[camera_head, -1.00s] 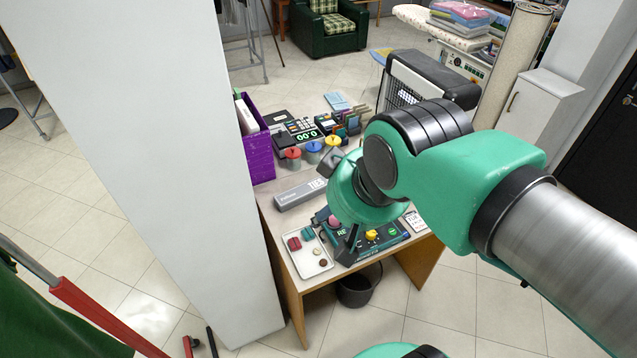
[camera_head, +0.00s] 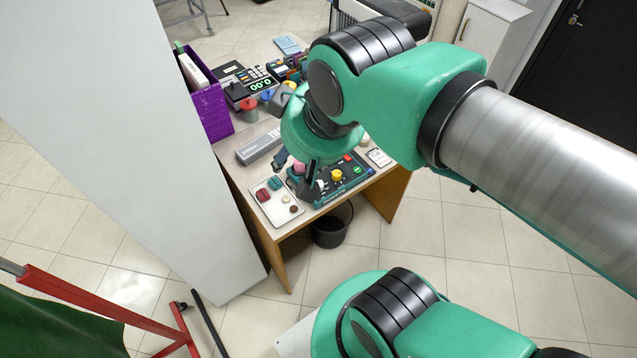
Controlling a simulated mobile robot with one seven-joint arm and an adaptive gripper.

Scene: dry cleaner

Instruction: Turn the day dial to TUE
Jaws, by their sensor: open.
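A dark teal control box (camera_head: 347,187) sits at the front of the wooden desk. It carries a yellow knob (camera_head: 337,175), a red button, a green button and a pink knob-like part (camera_head: 299,168). Its lettering is too small to read, so I cannot tell which part is the day dial or where it points. My gripper (camera_head: 296,174) hangs at the left end of the box, with its dark fingers apart around or just in front of the pink part. I cannot tell whether they touch it. My wrist hides the area behind.
A white tray (camera_head: 280,218) with red, teal and small round pieces lies left of the box. A long grey carton (camera_head: 257,146) lies behind it. A purple bin (camera_head: 212,112) and several coloured-topped containers stand farther back. A tall white panel (camera_head: 130,130) stands left of the desk.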

